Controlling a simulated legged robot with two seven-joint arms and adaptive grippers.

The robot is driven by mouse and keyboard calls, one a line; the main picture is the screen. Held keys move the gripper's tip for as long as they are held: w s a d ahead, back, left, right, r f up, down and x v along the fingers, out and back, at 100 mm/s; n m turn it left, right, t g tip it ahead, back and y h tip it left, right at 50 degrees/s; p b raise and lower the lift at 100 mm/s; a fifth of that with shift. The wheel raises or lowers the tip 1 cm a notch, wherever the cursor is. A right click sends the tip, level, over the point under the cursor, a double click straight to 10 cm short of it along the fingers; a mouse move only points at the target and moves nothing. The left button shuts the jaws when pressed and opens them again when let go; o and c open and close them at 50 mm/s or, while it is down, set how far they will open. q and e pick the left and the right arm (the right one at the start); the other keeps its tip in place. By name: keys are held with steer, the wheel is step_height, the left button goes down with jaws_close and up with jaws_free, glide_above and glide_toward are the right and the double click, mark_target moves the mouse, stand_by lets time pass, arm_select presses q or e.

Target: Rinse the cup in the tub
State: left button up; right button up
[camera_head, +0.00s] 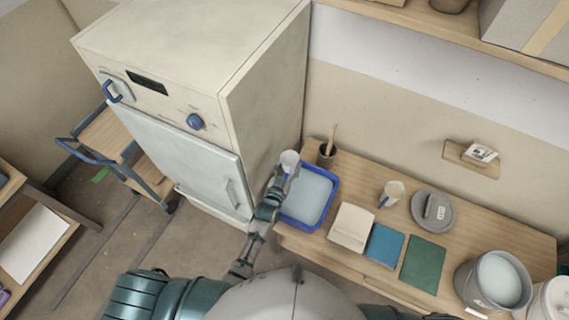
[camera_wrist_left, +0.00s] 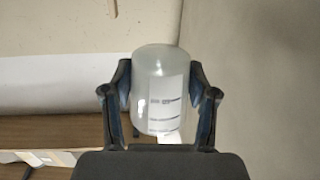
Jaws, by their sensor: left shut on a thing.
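My left gripper (camera_head: 281,176) is shut on a pale, translucent cup (camera_head: 289,160) at the back left corner of the blue tub. In the left wrist view the cup (camera_wrist_left: 158,80) sits between the two dark fingers, with a white label and dark marks on its side. The cup looks upright and above the tub's rim; whether it touches the rim I cannot tell. The blue tub (camera_head: 332,206) holds pale, cloudy liquid and stands at the left end of the wooden table. My right gripper is out of view.
A beige kiln-like cabinet (camera_head: 268,110) stands close on the left. A brown pot with a wooden tool (camera_head: 326,154) is behind the tub.

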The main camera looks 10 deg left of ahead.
arm_select(q)
steer(key=shift+f, duration=0.45)
step_height(320, 180, down, 3)
steer(key=shift+a+r+b, duration=0.15)
steer(key=shift+b, duration=0.85)
steer(key=m, duration=0.1)
steer(key=a+m, duration=0.1)
steer(key=r+m, duration=0.1)
steer(key=m, duration=0.1)
steer(key=shift+w+a+r, duration=0.1)
steer(key=shift+w+a, duration=0.1)
steer(key=shift+a, duration=0.05)
steer(key=shift+a+m, duration=0.25)
steer(key=shift+m, duration=0.75)
steer(key=m+b, duration=0.1)
steer(key=m, duration=0.2)
steer(key=m+b, duration=0.2)
steer(key=m, duration=0.1)
steer(key=m+b, duration=0.2)
steer(key=m, duration=0.1)
steer(key=shift+d+f+m+t+y, duration=0.15)
steer(key=shift+f+m+t+y, duration=0.15)
steer(key=shift+y, duration=0.1)
steer(key=m, duration=0.1)
steer(key=d+r+m, duration=0.1)
steer(key=m, duration=0.3)
steer(key=shift+s+d+r+b, duration=0.15)
steer(key=shift+d+b, duration=0.1)
steer(key=shift+b, duration=0.05)
